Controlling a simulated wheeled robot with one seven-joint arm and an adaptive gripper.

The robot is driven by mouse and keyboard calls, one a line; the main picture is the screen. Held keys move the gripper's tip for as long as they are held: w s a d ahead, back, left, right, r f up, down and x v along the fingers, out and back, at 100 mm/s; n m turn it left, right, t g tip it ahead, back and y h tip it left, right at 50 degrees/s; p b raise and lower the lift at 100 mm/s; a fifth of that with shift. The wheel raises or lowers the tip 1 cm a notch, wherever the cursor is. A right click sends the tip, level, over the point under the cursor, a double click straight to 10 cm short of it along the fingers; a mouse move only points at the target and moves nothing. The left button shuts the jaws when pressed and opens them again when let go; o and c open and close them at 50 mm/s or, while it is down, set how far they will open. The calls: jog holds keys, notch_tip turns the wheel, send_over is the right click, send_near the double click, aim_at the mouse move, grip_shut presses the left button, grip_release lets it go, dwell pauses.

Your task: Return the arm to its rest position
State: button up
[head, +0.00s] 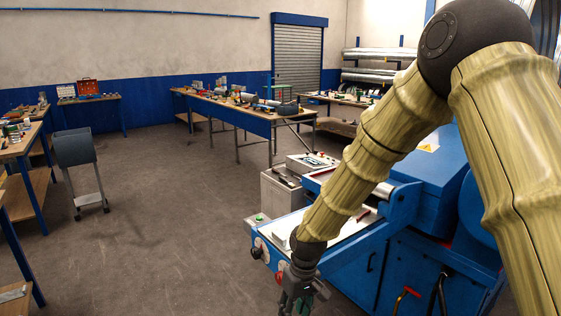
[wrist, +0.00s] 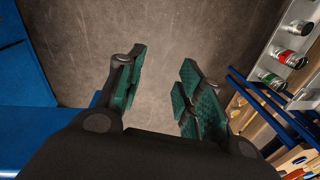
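My arm, with bamboo-like yellow links, reaches from the upper right down to the lower middle of the head view. My gripper (head: 297,299) hangs at the bottom edge there, in front of the blue machine's corner, and its fingertips are cut off. In the wrist view my gripper (wrist: 157,88) has its green-padded fingers spread apart. Nothing is between them, and the bare floor shows behind the gap.
A blue machine (head: 345,283) with a pale top stands close beside and behind my gripper. A grey cart (head: 77,150) and workbenches (head: 253,121) stand farther off. The floor (head: 165,240) at left centre is clear. In the wrist view, shelves with cans (wrist: 287,57) are at right.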

jog(key=s+d+f+m, duration=0.1)
jog(key=s+d+f, duration=0.2)
jog(key=s+f, duration=0.35)
jog(key=s+d+f+m+b, duration=0.1)
jog(key=s+d+f, duration=0.25)
jog(key=f, duration=0.55)
jog(key=s+d+f+m, duration=0.1)
jog(key=s+d+f, duration=0.1)
jog(key=s+f, duration=0.45)
jog(key=s+d+f+m, duration=0.1)
jog(key=s+d+f, duration=0.2)
jog(key=s, duration=0.3)
jog(key=s+d+f+m+h+b, duration=0.1)
jog(key=s+d+f, duration=0.2)
jog(key=s, duration=0.3)
jog(key=s+d+f, duration=0.3)
jog(key=s+d, duration=0.1)
jog(key=s, duration=0.2)
jog(key=shift+s+d+f+m, duration=0.2)
jog(key=shift+d+m, duration=0.1)
jog(key=shift+m, duration=0.1)
